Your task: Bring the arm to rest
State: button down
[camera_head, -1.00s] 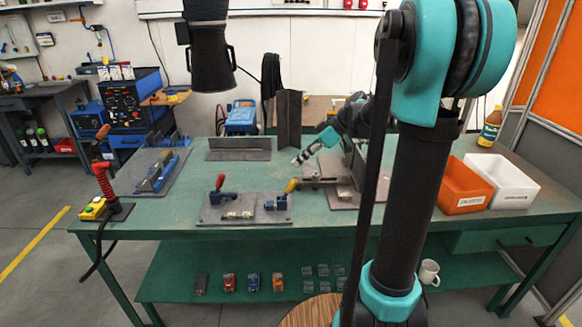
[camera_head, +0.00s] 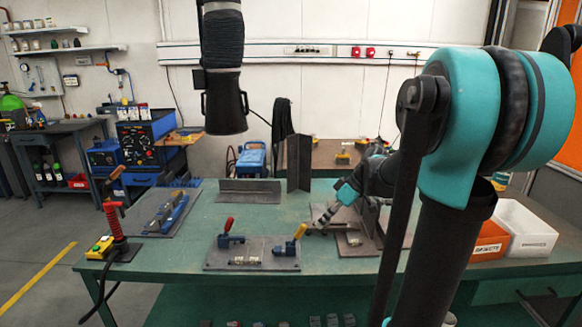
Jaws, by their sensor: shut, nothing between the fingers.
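My arm, teal and black, fills the right foreground and reaches back over the green table (camera_head: 150,254). My gripper (camera_head: 319,224) shows small at mid-right, pointing left and down. Its dark fingers look closed with nothing between them. It is just right of the yellow clamp handle on the front fixture plate (camera_head: 224,262). Whether it touches anything below cannot be told. Part of the arm hides the table's right side.
A second fixture (camera_head: 362,244) stands close under my forearm. A vertical angle plate (camera_head: 299,162) and a flat bracket (camera_head: 249,190) stand behind. An orange bin (camera_head: 489,243) and a white bin (camera_head: 527,228) sit at right. A red torch (camera_head: 113,222) stands at left.

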jog(key=s+d+f+m+t+h, duration=0.1)
jog(key=s+d+f+m+h, duration=0.2)
jog(key=s+f+m, duration=0.2)
jog(key=s+d+f+m+t+h, duration=0.1)
jog(key=s+d+f+m+h, duration=0.2)
jog(key=s+f+m, duration=0.3)
jog(key=s+f, duration=0.2)
jog(key=s, duration=0.3)
jog(key=shift+t+h, duration=0.3)
